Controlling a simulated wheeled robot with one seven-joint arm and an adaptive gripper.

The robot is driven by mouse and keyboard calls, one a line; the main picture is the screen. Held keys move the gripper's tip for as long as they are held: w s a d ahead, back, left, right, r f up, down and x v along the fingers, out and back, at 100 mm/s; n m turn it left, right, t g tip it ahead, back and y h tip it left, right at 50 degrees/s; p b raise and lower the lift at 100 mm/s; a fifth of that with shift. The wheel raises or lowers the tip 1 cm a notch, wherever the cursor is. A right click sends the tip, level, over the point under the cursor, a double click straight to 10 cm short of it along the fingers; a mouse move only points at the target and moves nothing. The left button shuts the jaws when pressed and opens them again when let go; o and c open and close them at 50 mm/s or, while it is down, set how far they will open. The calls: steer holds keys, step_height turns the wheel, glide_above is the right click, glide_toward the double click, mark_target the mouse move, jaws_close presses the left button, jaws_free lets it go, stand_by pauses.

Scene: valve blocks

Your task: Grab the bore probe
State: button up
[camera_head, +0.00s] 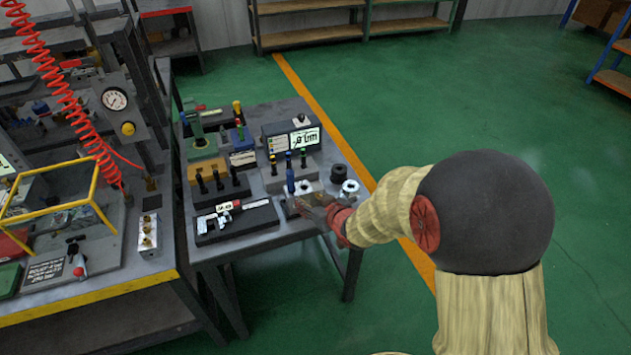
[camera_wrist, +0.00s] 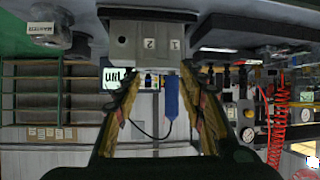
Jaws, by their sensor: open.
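The bore probe, with a blue handle (camera_head: 290,181), stands upright in the middle of the small table, at a grey block. In the wrist view, which is upside down, the blue handle (camera_wrist: 171,97) shows between my two fingers, with a black cable looping from it. A grey block (camera_wrist: 133,42) marked 1 and 2 is at its base. My gripper (camera_head: 312,203) is at the table's right side, just right of the probe. In the wrist view my gripper (camera_wrist: 163,100) is open, its fingers on either side of the handle, with no contact visible.
A caliper on a black tray (camera_head: 237,222) lies at the front left. A gauge display (camera_head: 303,139) stands behind the probe. Holders with dark-handled tools (camera_head: 217,182) stand left. A black ring (camera_head: 338,173) and a metal ring part (camera_head: 349,189) sit at the right edge.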

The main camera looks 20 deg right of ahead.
mark_target(292, 183)
steer(key=shift+t+y, duration=0.5)
steer(key=shift+t, duration=0.1)
steer(key=w+a+b, duration=0.1)
steer(key=w, duration=0.1)
steer(key=w+a+b, duration=0.1)
steer(key=w, duration=0.2)
steer(key=w+a+r+b, duration=0.1)
steer(key=w, duration=0.2)
steer(key=shift+w+a, duration=0.15)
steer(key=shift+w, duration=0.25)
jaws_close()
